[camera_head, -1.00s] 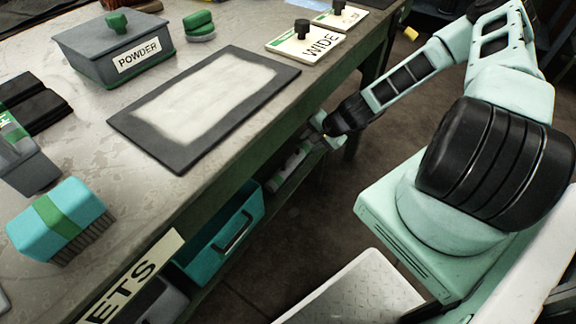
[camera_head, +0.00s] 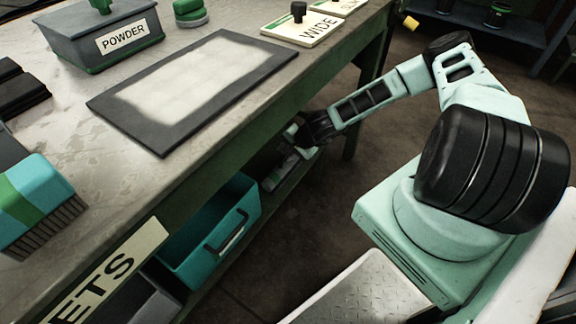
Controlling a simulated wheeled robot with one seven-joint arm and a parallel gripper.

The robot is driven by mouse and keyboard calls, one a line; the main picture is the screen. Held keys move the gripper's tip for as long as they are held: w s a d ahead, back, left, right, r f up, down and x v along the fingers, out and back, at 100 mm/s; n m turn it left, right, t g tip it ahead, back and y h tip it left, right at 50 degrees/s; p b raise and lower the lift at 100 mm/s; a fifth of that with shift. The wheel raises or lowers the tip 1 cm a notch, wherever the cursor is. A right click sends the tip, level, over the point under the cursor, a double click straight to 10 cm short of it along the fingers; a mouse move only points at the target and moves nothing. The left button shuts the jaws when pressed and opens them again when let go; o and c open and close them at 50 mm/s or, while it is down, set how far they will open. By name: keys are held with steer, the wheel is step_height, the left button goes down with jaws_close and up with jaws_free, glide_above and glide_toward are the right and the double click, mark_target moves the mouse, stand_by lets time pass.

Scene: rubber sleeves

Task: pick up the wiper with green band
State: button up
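A teal block with a green band and dark bristles (camera_head: 38,205) lies on the table at the left edge, partly cut off. Behind it is a dark grey piece (camera_head: 10,150), mostly outside the picture; no green shows on it now. I cannot tell for sure which of these is the wiper. My gripper (camera_head: 292,145) is far from both, low beside the table's right side, by the lower shelf. It is small and dark there, and I cannot make out its fingers. A grey, elongated thing (camera_head: 285,172) shows just below it.
The floor (camera_head: 310,220) right of the table is clear.

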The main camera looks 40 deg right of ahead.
jaws_close()
stand_by(0.3)
steer(key=shift+r+p, duration=0.35)
steer(key=shift+r, duration=0.2)
steer(key=r, duration=0.1)
steer(key=r+p, duration=0.1)
steer(key=shift+s+d+r, duration=0.1)
steer(key=shift+s+r, duration=0.15)
steer(key=shift+r, duration=0.05)
steer(key=s+d+p, duration=0.1)
steer(key=s+d, duration=0.2)
steer(key=s, duration=0.5)
steer(key=s+d+p, duration=0.1)
steer(key=s+d, duration=0.2)
steer(key=s, duration=0.5)
steer(key=shift+s, duration=0.2)
steer(key=shift+f, duration=0.1)
